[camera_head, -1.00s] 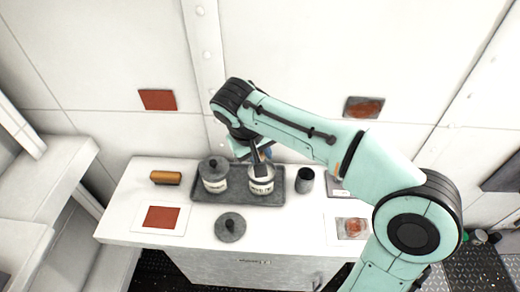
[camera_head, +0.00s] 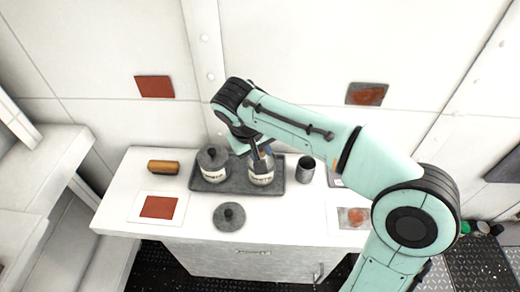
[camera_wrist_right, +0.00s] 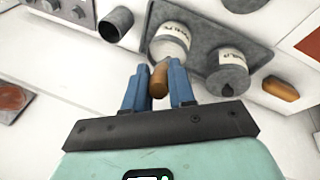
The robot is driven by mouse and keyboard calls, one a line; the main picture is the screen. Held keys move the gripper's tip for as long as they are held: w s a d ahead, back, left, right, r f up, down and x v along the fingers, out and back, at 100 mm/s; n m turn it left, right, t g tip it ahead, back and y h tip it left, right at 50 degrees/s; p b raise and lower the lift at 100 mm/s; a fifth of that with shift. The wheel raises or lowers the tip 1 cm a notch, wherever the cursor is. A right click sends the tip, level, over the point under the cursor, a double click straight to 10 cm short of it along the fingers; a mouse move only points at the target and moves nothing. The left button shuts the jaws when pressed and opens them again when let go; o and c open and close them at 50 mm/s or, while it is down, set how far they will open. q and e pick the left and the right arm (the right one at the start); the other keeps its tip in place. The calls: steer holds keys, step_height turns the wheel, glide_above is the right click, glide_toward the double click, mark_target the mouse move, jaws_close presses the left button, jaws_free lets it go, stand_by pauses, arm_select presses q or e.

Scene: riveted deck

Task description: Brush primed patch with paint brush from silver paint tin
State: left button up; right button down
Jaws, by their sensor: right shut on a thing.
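My right gripper (camera_wrist_right: 158,82) is shut on a paint brush with a brown handle (camera_wrist_right: 159,78). The brush is over the mouth of the open tin (camera_head: 261,177); whether its bristles are inside is hidden. The open tin also shows in the wrist view (camera_wrist_right: 168,44). Beside it stands a lidded tin (camera_head: 213,168). Both labels are too small to read surely. A plain red-brown patch (camera_head: 154,86) is on the wall at left. A grey patch with red-brown in its middle (camera_head: 367,94) is on the wall at right. My left gripper is out of view.
Both tins stand on a dark tray (camera_head: 234,187) on a white counter (camera_head: 290,222). A loose lid (camera_head: 229,216) lies in front. A dark cup (camera_head: 306,170) stands right of the tray. An orange-brown block (camera_head: 163,167) and a red sample card (camera_head: 159,207) lie left.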

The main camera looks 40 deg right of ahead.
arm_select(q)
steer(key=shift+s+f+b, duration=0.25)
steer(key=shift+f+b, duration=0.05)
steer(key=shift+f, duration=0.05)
arm_select(e)
steer(key=shift+f, duration=0.6)
stand_by(1.0)
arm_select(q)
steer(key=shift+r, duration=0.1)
arm_select(e)
steer(key=shift+r, duration=0.1)
steer(key=shift+r+p, duration=1.45)
steer(key=shift+r, duration=0.75)
steer(key=shift+r+p, duration=0.75)
steer(key=shift+r, duration=0.55)
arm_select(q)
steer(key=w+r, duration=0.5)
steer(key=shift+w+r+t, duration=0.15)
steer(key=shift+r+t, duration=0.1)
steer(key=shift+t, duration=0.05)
arm_select(e)
steer(key=shift+w, duration=0.1)
steer(key=shift+s, duration=0.2)
steer(key=shift+w, duration=0.1)
